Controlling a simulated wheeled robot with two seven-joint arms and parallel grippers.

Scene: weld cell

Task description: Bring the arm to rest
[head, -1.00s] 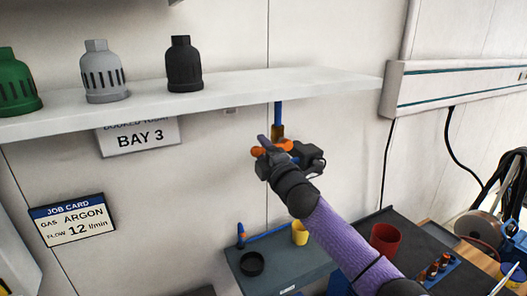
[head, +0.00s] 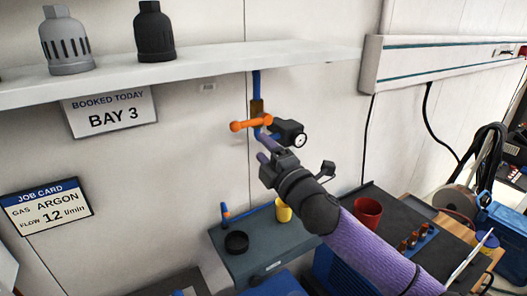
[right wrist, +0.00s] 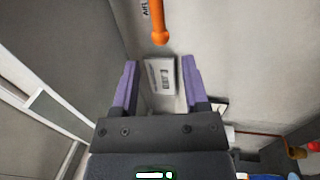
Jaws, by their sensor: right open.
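My right gripper (head: 264,150) is in the middle of the head view, in front of the wall below the white shelf. Its purple fingers also show in the right wrist view (right wrist: 160,75), spread apart with nothing between them. An orange valve lever (head: 251,124) on a blue pipe (head: 256,82) stands just beyond the fingertips, apart from them. The lever's end also shows beyond the fingers in the right wrist view (right wrist: 159,25). A round gauge (head: 299,140) is to the right of the lever. My left gripper is in neither view.
The white shelf (head: 200,71) holds grey (head: 66,40) and black (head: 153,32) slotted nozzles.

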